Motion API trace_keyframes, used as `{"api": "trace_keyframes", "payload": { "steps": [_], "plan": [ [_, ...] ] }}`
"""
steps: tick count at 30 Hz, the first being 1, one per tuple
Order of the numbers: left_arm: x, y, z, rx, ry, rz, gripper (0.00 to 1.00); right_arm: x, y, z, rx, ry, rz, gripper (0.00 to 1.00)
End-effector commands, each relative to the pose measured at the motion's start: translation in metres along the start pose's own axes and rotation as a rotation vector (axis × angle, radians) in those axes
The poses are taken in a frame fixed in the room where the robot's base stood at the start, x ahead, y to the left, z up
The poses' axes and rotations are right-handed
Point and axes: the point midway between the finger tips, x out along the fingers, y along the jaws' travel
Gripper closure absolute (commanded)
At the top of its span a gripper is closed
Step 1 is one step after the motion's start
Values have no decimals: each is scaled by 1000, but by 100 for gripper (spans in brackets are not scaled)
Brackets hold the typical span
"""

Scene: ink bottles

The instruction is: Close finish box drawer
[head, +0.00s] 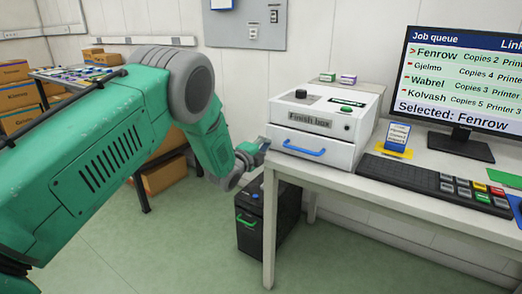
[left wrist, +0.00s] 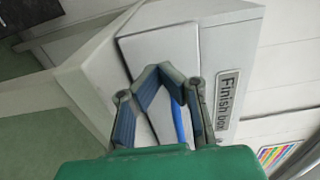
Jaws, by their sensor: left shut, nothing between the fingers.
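The white finish box (head: 338,103) stands on the left end of the desk. Its drawer front (head: 338,154) is low on the face and carries a blue handle (head: 304,147). The drawer front looks nearly flush with the box; I cannot tell whether a small gap is there. My left gripper (head: 262,143) is shut and empty, just left of the drawer front. In the left wrist view its fingers (left wrist: 159,72) meet in front of the white drawer front, with the blue handle (left wrist: 179,121) partly behind a finger. Contact is unclear. My right gripper is not in view.
The keyboard (head: 425,182) and monitor (head: 460,75) are on the desk (head: 385,205) to the right. A blue card holder (head: 397,140) stands beside the box. A black bin (head: 265,215) is under the desk. Cardboard boxes (head: 165,175) are behind my arm. The front-left floor is clear.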

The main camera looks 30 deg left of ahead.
Motion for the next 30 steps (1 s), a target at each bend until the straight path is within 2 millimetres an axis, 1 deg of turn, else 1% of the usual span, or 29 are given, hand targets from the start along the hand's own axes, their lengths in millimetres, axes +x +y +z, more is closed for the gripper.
{"api": "trace_keyframes", "payload": {
  "steps": [2,8,15,18,22,28,30],
  "plan": [
    [-2,1,0,0,2,2,100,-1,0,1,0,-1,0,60],
    [-28,1,0,-1,1,6,100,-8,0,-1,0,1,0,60],
    [-71,0,0,-1,1,5,100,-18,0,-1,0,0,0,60],
    [-85,1,0,0,1,5,100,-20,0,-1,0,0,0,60],
    [-96,2,0,-1,2,4,100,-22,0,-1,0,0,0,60],
    [-100,2,0,-2,2,3,100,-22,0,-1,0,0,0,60],
    [-103,7,-1,-22,-2,21,100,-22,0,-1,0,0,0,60]
  ]
}}
